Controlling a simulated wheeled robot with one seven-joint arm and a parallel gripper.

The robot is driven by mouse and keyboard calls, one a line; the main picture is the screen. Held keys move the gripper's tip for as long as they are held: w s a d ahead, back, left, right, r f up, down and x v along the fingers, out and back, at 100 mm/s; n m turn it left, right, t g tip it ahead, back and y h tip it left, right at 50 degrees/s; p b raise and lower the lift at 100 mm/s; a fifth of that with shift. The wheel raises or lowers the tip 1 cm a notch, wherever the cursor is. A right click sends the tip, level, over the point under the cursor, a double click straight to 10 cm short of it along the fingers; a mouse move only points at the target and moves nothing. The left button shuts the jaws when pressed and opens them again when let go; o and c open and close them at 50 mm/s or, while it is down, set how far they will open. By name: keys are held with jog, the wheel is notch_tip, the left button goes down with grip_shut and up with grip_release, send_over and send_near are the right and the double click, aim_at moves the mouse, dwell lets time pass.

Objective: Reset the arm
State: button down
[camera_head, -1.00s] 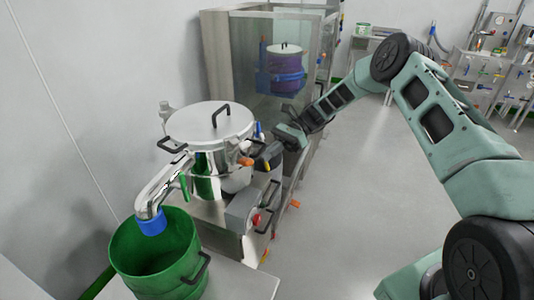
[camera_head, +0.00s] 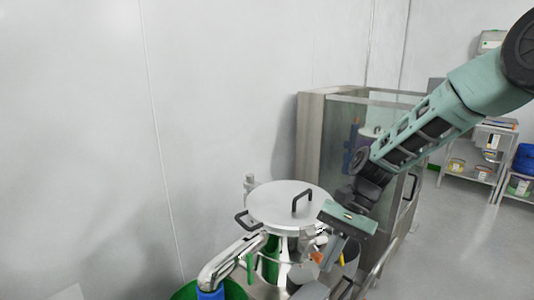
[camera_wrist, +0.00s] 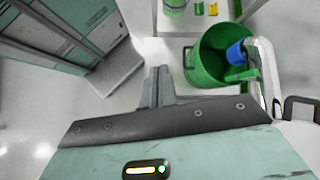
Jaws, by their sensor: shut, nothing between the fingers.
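My green-grey arm (camera_head: 425,125) reaches in from the upper right of the head view and bends down to the left. My gripper (camera_head: 330,258) hangs beside the right side of the steel lidded vessel. Whether it touches anything there cannot be told in the head view. In the wrist view my gripper (camera_wrist: 158,70) shows its two dark fingers together, with nothing between them. The fingers point toward the floor and the green bucket (camera_wrist: 205,70) lies to their right, apart from them.
The steel vessel (camera_head: 270,205) has a flat lid with black handles. Its curved pipe (camera_head: 228,262) leads toward a green bucket (camera_head: 183,293). A glass-fronted cabinet (camera_head: 338,135) stands behind. Shelves (camera_head: 475,160) stand at the far right, with open floor (camera_head: 470,235) before them.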

jog(key=s+r+n+t+h, duration=0.2)
jog(key=s+n, duration=0.5)
jog(key=s, duration=0.4)
jog(key=s+d+r+n+t+h, duration=0.1)
jog(key=s+r+n+t+h, duration=0.1)
jog(key=s+n, duration=0.5)
jog(key=s+t+h, duration=0.1)
jog(key=s, duration=0.3)
jog(key=shift+d+r+t, duration=0.15)
jog(key=shift+r+t, duration=0.15)
jog(key=shift+r, duration=0.1)
